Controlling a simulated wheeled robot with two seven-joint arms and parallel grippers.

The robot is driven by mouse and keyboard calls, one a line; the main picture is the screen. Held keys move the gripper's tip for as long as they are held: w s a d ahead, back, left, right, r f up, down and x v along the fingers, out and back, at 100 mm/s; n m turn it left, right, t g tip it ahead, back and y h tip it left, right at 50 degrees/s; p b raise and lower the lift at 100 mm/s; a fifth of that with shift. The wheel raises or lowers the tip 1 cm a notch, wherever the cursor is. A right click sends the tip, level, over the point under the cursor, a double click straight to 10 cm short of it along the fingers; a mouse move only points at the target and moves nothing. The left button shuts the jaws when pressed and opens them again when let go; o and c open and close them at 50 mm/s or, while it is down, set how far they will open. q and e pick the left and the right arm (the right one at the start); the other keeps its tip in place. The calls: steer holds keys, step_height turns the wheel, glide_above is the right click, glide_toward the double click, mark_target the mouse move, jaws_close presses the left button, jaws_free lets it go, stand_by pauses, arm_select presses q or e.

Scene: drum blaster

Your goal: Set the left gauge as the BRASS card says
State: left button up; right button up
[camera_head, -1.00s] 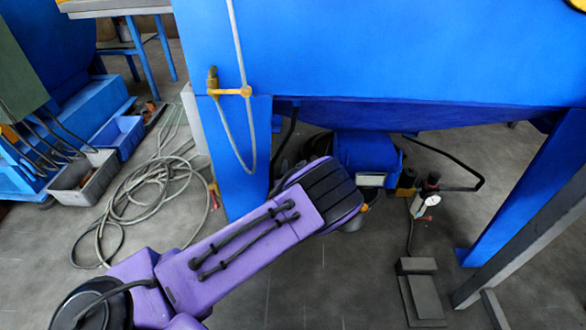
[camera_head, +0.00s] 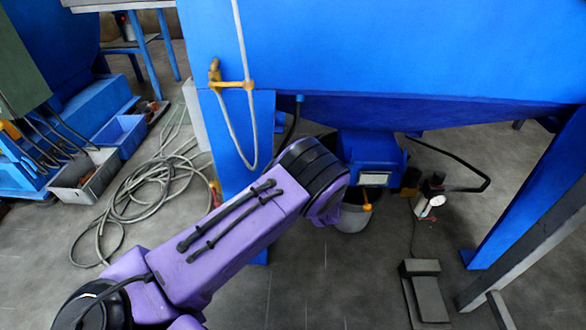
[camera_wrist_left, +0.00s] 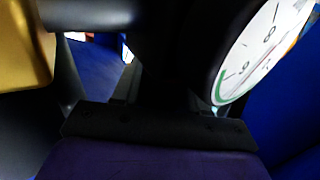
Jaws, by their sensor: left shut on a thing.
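A round white gauge dial (camera_wrist_left: 262,50) with dark numerals and a green band fills the upper right of the left wrist view, partly cut off. Its needle is not clear. My left gripper (camera_wrist_left: 165,78) is dark and shut on a dark part just left of the dial, probably a knob; its outline is lost in shadow. In the head view my left arm hides that gripper. A small white gauge (camera_head: 434,201) with red beside it sits low under the blue machine; I cannot tell whether it is the same dial. No readable BRASS card shows. My right gripper is not in view.
A yellow block (camera_wrist_left: 25,45) is close at upper left in the wrist view. A big blue machine (camera_head: 380,50) overhangs the area, with a leg (camera_head: 530,190) at right. A grey bucket (camera_head: 354,215), a foot pedal (camera_head: 425,290) and a coiled hose (camera_head: 130,195) are on the floor.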

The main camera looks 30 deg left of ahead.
arm_select(q)
steer(key=shift+s+n+g, duration=0.1)
steer(key=shift+n+g, duration=0.2)
steer(key=shift+g, duration=0.2)
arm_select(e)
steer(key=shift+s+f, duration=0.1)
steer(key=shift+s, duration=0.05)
arm_select(q)
steer(key=o, duration=1)
steer(key=p+v, duration=0.3)
steer(key=v, duration=0.7)
steer(key=shift+s+d+f, duration=0.1)
steer(key=shift+d+f, duration=0.1)
steer(key=shift+d, duration=0.05)
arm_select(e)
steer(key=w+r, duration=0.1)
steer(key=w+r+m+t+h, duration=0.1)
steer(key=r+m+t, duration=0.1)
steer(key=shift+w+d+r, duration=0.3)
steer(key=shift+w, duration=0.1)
arm_select(q)
steer(key=shift+c, duration=0.2)
